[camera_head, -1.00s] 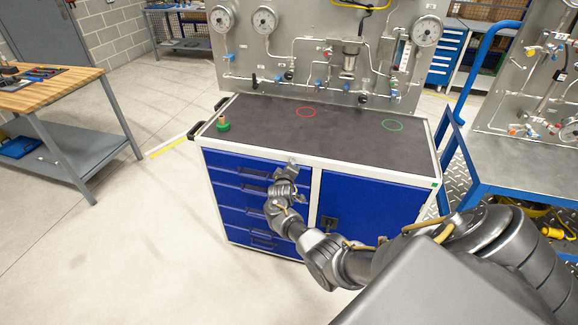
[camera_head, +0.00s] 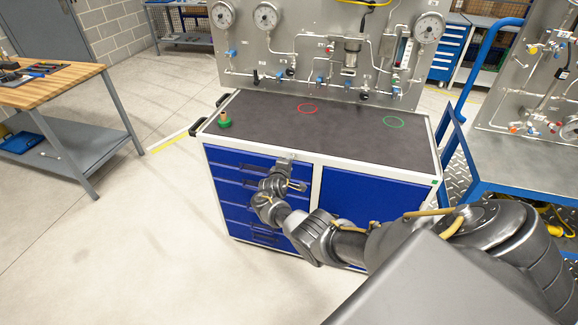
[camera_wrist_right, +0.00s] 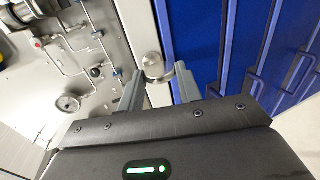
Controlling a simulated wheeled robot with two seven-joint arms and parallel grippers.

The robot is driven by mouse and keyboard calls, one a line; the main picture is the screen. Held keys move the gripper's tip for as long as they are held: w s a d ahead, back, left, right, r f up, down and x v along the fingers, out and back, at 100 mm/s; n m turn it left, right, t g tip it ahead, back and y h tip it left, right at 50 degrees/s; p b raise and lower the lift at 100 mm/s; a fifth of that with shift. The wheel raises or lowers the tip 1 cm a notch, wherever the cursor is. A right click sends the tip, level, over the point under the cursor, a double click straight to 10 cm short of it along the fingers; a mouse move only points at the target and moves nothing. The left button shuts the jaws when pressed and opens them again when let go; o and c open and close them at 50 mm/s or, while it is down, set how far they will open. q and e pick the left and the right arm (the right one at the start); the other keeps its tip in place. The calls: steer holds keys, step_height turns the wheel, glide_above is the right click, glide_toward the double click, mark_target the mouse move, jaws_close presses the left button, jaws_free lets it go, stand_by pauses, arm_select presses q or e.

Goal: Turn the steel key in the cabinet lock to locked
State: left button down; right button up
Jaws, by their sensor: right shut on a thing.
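My right gripper (camera_head: 287,160) is at the top front of the blue cabinet (camera_head: 375,203), by the white frame between the drawers and the door. In the right wrist view my right gripper (camera_wrist_right: 160,85) has its two fingers on either side of the steel key (camera_wrist_right: 158,76), shut on it. A round steel lock face (camera_wrist_right: 152,60) shows just beyond the fingertips, on the white frame. The key's exact angle is hard to tell. In the head view the key is too small and covered to make out. My left gripper is in neither view.
A gauge panel (camera_head: 290,50) stands behind. A blue cart (camera_head: 510,170) is at the right.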

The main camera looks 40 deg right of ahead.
steer(key=o, duration=1)
steer(key=p+v, duration=0.2)
steer(key=v, duration=0.9)
steer(key=shift+d, duration=0.1)
